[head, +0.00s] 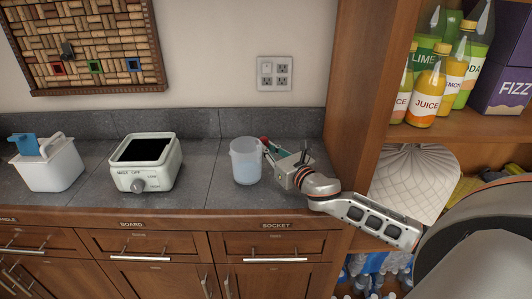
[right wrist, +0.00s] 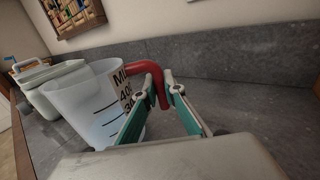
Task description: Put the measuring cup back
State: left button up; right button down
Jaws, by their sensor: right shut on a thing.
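The measuring cup (head: 245,162) is a translucent pale-blue cup at the right part of the grey counter, upright. In the right wrist view the cup (right wrist: 82,112) shows dark scale lines, a label and a red handle (right wrist: 150,74). My right gripper (head: 270,150) reaches in from the right and is shut on the red handle; its teal fingers (right wrist: 157,100) lie on both sides of it. The cup appears to rest on the counter, but I cannot tell if its base touches. My left gripper is not in view.
A wooden shelf (head: 455,124) with juice bottles (head: 427,95) is at the right. The counter between appliance and cup is clear.

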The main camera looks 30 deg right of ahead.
jog(key=shift+f, duration=0.6)
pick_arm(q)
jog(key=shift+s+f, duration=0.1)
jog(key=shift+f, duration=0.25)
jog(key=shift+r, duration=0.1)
pick_arm(e)
jog(key=shift+f, duration=0.1)
jog(key=c, duration=2.1)
grip_release()
jog(key=shift+c, duration=0.2)
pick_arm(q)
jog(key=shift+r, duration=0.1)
